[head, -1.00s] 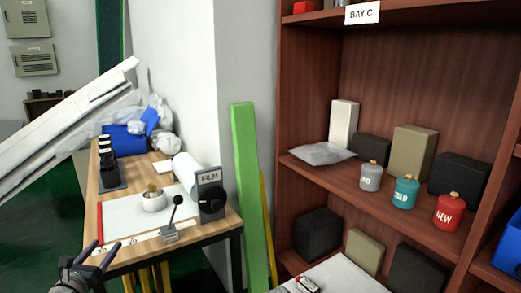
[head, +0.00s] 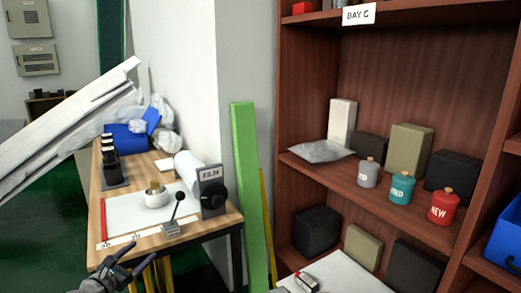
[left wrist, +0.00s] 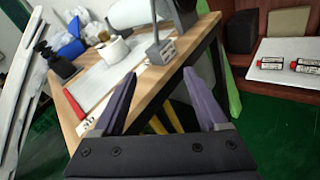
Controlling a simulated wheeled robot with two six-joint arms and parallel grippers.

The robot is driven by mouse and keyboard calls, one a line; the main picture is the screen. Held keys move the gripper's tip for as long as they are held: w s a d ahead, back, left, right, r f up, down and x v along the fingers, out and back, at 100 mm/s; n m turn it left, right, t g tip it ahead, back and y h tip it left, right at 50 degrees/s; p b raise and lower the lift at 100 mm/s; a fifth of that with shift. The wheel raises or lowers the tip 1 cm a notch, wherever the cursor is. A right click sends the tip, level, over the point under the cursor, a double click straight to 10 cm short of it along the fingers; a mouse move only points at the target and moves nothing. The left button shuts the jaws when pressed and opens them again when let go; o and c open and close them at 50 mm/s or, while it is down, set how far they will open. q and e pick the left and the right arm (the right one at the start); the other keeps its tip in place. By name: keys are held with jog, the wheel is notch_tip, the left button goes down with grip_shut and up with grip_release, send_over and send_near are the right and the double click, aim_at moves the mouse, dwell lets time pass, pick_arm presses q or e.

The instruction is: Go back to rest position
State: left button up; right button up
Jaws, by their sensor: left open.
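My left gripper (head: 138,262) is at the lower left of the head view, in front of the wooden table's near edge. In the left wrist view its two purple-grey fingers (left wrist: 160,98) are spread apart with nothing between them. The wooden table (head: 222,222) lies beyond them. My right gripper is in neither view.
A white pot (head: 157,199), a small lever (head: 172,230) and a film roller (head: 211,190) are on the table. The brown shelf (head: 330,172) at right holds grey, teal and red canisters (head: 443,208). A green post (head: 248,190) leans between them. Green floor shows at left.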

pick_arm(q)
jog(key=s+d+f+m+g+h, duration=0.1)
jog(key=s+d+f+m+g, duration=0.2)
jog(key=d+m, duration=0.4)
jog(key=s+d+f+m+g+h, duration=0.1)
jog(key=d+f+m+g, duration=0.35)
jog(key=d, duration=0.45)
jog(key=s+d+f+m+g+h, duration=0.1)
jog(key=s+d+f+m+g, duration=0.15)
jog(key=d+f+m, duration=0.45)
jog(key=s+d+f+m+g+y, duration=0.2)
jog(key=s+d+m+g+y, duration=0.15)
jog(key=s+m, duration=0.35)
jog(key=s+d+f+m+g+y, duration=0.25)
jog(key=s+m+y, duration=0.25)
jog(key=m, duration=0.3)
notch_tip(320, 180, up, 31)
jog(key=p, duration=3)
jog(key=shift+w+d+p, duration=0.15)
jog(key=shift+p, duration=0.15)
